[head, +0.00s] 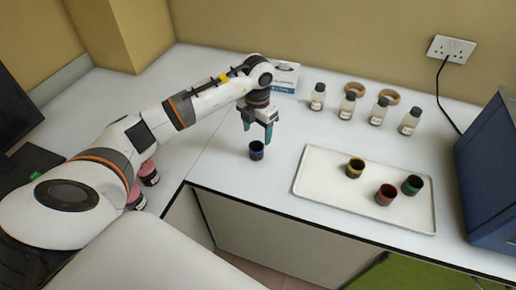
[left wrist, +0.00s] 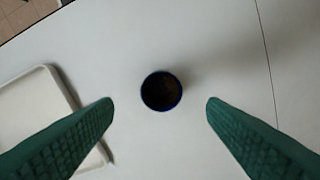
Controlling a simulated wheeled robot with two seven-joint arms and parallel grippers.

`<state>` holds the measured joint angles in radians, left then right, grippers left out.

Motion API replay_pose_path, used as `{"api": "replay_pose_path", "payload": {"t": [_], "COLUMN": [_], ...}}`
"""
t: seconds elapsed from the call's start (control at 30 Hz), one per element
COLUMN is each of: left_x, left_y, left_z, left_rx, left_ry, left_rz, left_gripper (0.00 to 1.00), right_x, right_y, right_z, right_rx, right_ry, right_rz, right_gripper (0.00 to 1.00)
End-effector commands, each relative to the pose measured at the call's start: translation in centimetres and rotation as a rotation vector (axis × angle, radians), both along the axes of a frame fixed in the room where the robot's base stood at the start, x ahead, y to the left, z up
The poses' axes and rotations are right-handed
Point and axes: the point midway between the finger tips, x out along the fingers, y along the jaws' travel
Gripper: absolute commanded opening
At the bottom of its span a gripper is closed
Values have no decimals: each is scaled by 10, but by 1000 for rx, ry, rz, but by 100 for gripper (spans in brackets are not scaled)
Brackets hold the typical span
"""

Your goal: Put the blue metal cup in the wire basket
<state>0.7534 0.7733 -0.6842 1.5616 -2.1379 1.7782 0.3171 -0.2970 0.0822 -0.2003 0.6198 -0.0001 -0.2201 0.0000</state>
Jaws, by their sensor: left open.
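The blue cup (head: 256,150) stands upright on the white counter, left of the tray; it is dark inside with a blue rim. The left wrist view shows this cup (left wrist: 161,91) from above, centred between the fingertips. My left gripper (head: 257,131) points down just above the cup, with its green fingers apart and empty. The fingers do not appear to touch the cup. I see no wire basket in either view. My right gripper is not in view.
A white tray (head: 322,192) holds a yellow cup (head: 355,168), a red cup (head: 385,194) and a green cup (head: 412,185). Several small bottles (head: 348,105) and wooden rings (head: 389,97) stand behind it. A blue machine (head: 490,185) is at right. The counter's front edge lies near the cup.

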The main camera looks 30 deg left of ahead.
Motion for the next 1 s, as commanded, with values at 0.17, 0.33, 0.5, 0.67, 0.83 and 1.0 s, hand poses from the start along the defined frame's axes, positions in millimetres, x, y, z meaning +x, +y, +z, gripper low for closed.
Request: {"api": "replay_pose_path", "payload": {"t": [0.17,0.33,0.5,0.67,0.83,1.0], "left_x": [0,-1,-1,0,0,0], "left_y": [0,0,1,1,1,1], "left_z": [-19,-32,-59,-72,-73,-73], "left_rx": [-2,-3,-5,-4,-3,-3], "left_ry": [1,4,3,0,-2,-2], "left_rz": [0,-1,0,-1,-2,-2], "left_gripper": [66,66,66,66,66,45], "right_x": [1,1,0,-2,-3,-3], "right_y": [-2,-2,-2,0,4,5], "right_z": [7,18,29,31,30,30], "right_rx": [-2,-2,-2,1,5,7], "right_ry": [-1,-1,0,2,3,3], "right_rz": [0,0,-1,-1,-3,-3], "right_gripper": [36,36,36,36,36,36]}}
